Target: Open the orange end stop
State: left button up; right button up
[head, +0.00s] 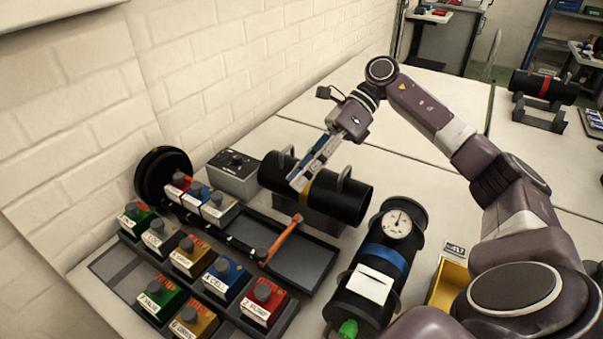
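My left gripper is not in view.
Several labelled coloured blocks (222,279) with grey knobs fill the rack at left. A grey box (233,173) and a black disc (160,172) stand by the wall. A blue-banded gauge cylinder (372,265) and a yellow bin (447,288) stand at right.

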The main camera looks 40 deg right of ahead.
jog(key=v, duration=1.2)
jog(key=shift+s, duration=0.1)
dwell(0.4)
